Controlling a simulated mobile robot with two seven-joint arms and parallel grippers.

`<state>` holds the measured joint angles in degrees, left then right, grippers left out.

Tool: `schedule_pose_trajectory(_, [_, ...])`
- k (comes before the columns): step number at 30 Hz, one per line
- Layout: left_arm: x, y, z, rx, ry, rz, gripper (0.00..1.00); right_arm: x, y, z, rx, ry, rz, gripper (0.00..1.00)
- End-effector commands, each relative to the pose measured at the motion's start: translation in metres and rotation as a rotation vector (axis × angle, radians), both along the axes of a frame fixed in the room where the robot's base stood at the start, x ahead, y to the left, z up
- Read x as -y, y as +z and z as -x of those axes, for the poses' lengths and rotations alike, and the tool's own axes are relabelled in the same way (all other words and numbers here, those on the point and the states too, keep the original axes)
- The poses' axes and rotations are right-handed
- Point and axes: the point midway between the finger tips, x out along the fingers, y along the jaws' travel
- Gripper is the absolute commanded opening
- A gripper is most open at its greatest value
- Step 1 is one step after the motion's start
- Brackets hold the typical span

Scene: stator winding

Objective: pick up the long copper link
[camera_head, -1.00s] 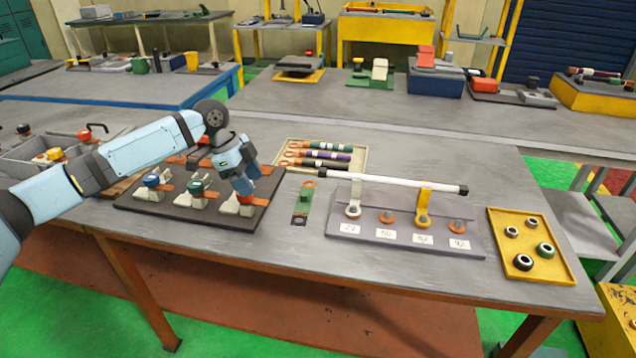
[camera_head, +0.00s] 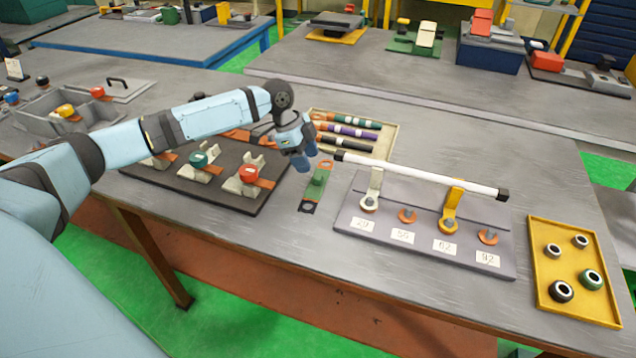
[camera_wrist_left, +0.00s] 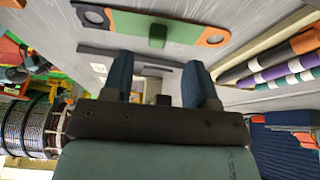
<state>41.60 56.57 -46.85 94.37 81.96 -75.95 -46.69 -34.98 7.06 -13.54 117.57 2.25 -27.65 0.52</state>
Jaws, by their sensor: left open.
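A long flat link (camera_head: 318,185) lies on the table between the black board and the grey numbered rack. It has a copper-coloured end, a green middle with a raised green grip, and a dark ring end. It also shows at the top of the left wrist view (camera_wrist_left: 155,27), beyond the fingers. My left gripper (camera_head: 304,163) points down, above and just left of the link's copper end, apart from it. In the left wrist view its two blue fingers (camera_wrist_left: 160,78) are spread with nothing between them. My right gripper is in neither view.
The black board (camera_head: 215,190) with red and green knobbed clamps is on the left. A beige tray (camera_head: 388,140) of sleeved cables lies behind. The grey rack (camera_head: 380,195) with a white bar stands on the right, near a yellow tray (camera_head: 550,295) of rings.

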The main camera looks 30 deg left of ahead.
Motion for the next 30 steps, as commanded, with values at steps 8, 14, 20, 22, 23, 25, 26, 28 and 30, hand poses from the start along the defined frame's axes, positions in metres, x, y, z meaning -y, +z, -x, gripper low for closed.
schedule_pose_trajectory(8, [0.011,-0.018,-0.001,-0.001,0.000,-0.001,0.53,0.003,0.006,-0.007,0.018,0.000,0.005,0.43])
schedule_pose_trajectory(14, [0.024,-0.044,-0.004,-0.001,0.000,-0.001,0.53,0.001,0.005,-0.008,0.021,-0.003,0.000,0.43])
schedule_pose_trajectory(20, [0.026,-0.049,-0.004,0.001,0.000,-0.001,0.53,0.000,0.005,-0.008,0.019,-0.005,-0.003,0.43])
schedule_pose_trajectory(22, [0.026,-0.049,-0.004,0.001,0.000,-0.001,0.53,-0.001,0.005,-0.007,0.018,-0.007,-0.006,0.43])
schedule_pose_trajectory(23, [0.026,-0.049,-0.004,0.001,0.000,-0.001,0.46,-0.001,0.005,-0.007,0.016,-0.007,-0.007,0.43])
schedule_pose_trajectory(25, [0.026,-0.049,-0.004,0.001,0.000,-0.001,0.30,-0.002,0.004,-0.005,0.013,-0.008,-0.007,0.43])
schedule_pose_trajectory(26, [0.026,-0.049,-0.004,0.001,0.000,-0.001,0.23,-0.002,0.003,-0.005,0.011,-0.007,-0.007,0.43])
schedule_pose_trajectory(28, [0.026,-0.049,-0.004,0.001,0.000,-0.001,0.07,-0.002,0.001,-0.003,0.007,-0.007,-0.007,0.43])
schedule_pose_trajectory(30, [0.026,-0.049,-0.004,0.001,0.000,-0.001,0.00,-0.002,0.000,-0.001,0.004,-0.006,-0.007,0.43])
